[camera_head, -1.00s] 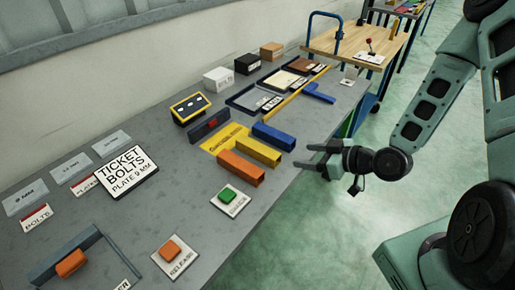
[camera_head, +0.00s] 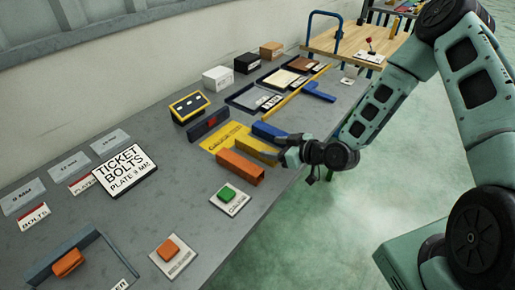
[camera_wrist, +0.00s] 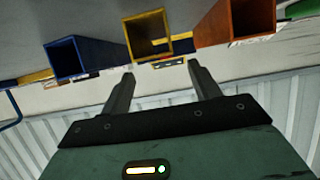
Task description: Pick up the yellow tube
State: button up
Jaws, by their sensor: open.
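The yellow tube (camera_head: 254,150) is a square, hollow bar lying on the grey bench between the orange tube (camera_head: 240,167) and the blue tube (camera_head: 270,133). My gripper (camera_head: 274,148) is open and empty at the tube's near end, by the bench edge. In the wrist view, the yellow tube (camera_wrist: 148,38) shows its open end just above my fingertips (camera_wrist: 162,72), a little left of their middle. The head view does not show clearly whether the fingers overlap its end. The blue tube (camera_wrist: 75,60) is at the left and the orange tube (camera_wrist: 238,22) at the right there.
A plate with a green button (camera_head: 228,193) and one with an orange button (camera_head: 169,250) lie nearer on the bench (camera_head: 120,215). A yellow labelled mat (camera_head: 222,137) lies behind the tubes. Boxes and trays stand farther along; the neighbouring tubes leave narrow side gaps.

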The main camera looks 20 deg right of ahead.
aim_at(257, 145)
jog(key=p+x, duration=0.1)
jog(key=x, duration=0.4)
jog(key=shift+f, duration=0.1)
jog(key=c, duration=1.2)
jog(key=shift+c, duration=0.4)
